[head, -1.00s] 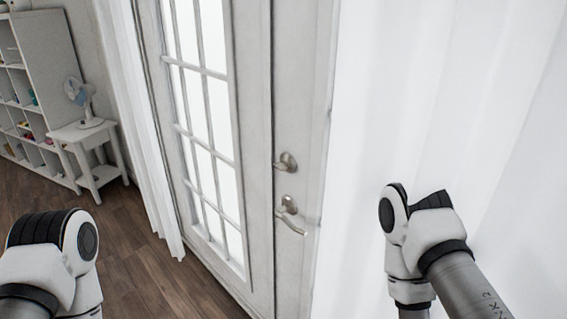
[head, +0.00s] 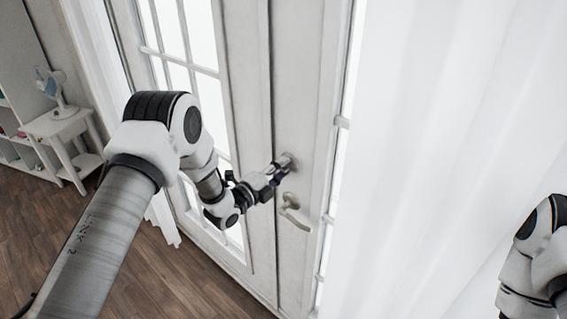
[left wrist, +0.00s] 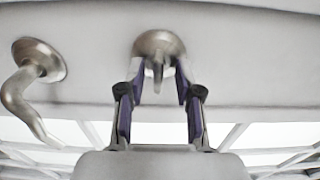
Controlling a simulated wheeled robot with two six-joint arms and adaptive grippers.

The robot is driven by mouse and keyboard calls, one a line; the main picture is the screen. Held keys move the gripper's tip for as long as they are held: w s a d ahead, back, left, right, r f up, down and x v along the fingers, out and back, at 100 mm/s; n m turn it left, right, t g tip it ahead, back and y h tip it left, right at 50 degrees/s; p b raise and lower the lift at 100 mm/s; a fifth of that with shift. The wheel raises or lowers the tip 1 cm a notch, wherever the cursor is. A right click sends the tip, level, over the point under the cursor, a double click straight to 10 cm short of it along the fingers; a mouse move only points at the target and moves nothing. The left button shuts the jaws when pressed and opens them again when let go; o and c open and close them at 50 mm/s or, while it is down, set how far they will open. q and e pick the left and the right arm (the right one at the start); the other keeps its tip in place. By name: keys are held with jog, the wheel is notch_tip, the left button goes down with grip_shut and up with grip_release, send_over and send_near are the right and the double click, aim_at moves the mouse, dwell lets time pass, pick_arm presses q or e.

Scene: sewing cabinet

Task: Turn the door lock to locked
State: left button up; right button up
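The door lock (head: 289,158) is a round metal rosette with a small turn piece, on the white door above the lever handle. My left gripper (head: 279,172) is at the lock, its fingertips in front of the rosette. In the left wrist view, the lock (left wrist: 158,43) is at top centre, its narrow turn piece between the two fingers of my left gripper (left wrist: 160,82). The fingers are apart, one on each side of the turn piece, with a visible gap. My right gripper is outside the view.
The curved lever handle (head: 292,214) is just below the lock; it also shows at the left in the left wrist view (left wrist: 22,95). A white curtain (head: 430,150) hangs to the right of the door. A small white table (head: 62,128) with a fan (head: 50,88) stands far left.

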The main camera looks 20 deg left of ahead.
pick_arm(q)
jog(key=shift+w+d, duration=0.1)
jog(key=shift+w, duration=0.35)
jog(key=shift+w+f, duration=0.1)
jog(key=shift+f, duration=0.05)
grip_shut()
